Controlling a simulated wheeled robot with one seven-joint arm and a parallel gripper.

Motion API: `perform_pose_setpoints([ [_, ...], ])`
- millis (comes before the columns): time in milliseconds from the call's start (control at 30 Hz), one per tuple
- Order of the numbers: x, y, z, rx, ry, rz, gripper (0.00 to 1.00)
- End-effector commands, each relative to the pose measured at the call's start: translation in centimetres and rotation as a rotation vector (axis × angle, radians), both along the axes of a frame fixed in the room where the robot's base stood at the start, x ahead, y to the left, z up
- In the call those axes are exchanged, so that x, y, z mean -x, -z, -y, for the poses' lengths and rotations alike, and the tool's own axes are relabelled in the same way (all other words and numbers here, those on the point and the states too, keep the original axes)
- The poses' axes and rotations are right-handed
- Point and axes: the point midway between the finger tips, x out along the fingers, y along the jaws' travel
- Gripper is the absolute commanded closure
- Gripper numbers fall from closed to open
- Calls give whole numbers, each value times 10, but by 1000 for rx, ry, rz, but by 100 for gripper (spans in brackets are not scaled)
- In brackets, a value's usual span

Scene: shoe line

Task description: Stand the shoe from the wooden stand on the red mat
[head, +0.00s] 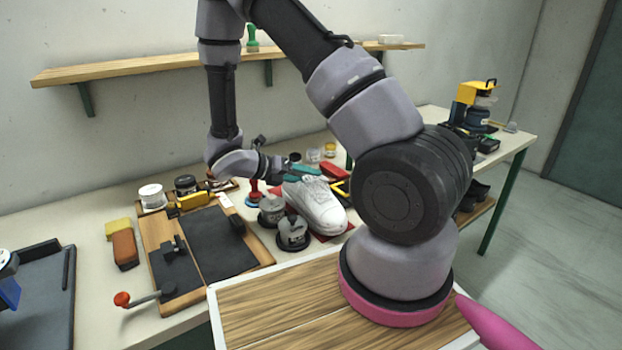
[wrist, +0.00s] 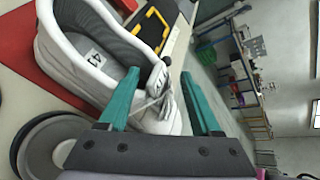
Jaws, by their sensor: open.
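The white shoe (head: 318,210) stands upright, sole down, on the red mat (head: 346,231), which mostly shows as edges around it. In the wrist view the shoe (wrist: 72,58) has a grey lining and a white label inside, with red mat (wrist: 16,42) beside it. My gripper (head: 303,173) is at the far upper end of the shoe. Its two green fingers (wrist: 160,74) are spread apart. One finger overlaps the shoe opening in the picture, and the laces show between the fingers. I cannot tell whether a finger touches the shoe. I cannot make out an empty wooden stand for certain.
Two grey-and-black round pots (head: 292,233) stand close left of the shoe. A wooden board with dark pads (head: 221,245) lies further left, with a red-knobbed lever (head: 122,299). A red block (head: 334,171) and small jars (head: 329,150) are behind. Brushes (head: 124,248) lie at left.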

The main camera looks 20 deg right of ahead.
Motion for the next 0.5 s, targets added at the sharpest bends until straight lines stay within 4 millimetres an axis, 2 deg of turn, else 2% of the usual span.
perform_pose_setpoints([
  [100,1,-12,-26,-2,-4,4,34],
  [300,4,-30,-63,-2,-2,3,34],
  [500,6,-41,-84,0,-1,2,34],
])
